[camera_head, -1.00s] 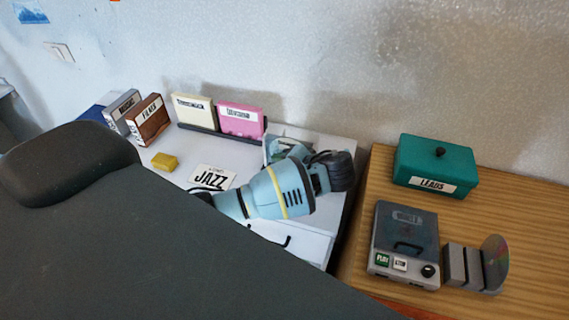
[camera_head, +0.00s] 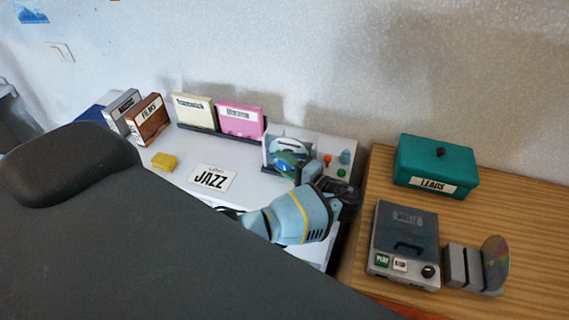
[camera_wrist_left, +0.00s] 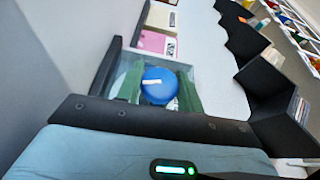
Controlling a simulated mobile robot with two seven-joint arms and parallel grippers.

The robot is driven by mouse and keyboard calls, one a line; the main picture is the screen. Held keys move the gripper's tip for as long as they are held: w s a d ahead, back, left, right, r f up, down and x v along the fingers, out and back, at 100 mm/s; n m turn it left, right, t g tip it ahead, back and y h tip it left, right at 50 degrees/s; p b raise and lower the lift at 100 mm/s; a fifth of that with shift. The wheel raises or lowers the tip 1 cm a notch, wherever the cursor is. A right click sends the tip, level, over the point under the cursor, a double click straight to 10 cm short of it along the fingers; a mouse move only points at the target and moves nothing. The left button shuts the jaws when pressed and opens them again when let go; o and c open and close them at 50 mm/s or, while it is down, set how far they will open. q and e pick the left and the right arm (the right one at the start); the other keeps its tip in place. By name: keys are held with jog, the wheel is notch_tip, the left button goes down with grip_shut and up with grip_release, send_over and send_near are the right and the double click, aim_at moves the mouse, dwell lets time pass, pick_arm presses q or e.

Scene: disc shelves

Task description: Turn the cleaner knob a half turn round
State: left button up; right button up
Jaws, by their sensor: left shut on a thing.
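The cleaner (camera_head: 273,150) is a pale box with a disc at the back right of the white desk. Its round blue knob (camera_wrist_left: 158,88) shows in the left wrist view, with a short white mark lying nearly level across it. My left gripper (camera_wrist_left: 160,90) has its green fingers on both sides of the knob and is shut on it. My right gripper is not in view.
Behind the hand is a panel with small red, green and teal parts (camera_head: 327,160). A JAZZ card (camera_head: 212,178) and a yellow block (camera_head: 164,161) lie on the desk. The wooden table holds a teal LEADS box (camera_head: 436,165) and a grey player (camera_head: 405,245).

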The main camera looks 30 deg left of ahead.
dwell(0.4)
pick_arm(q)
jog(key=o, duration=1)
jog(key=shift+w+a+r, duration=0.1)
jog(key=shift+a, duration=0.05)
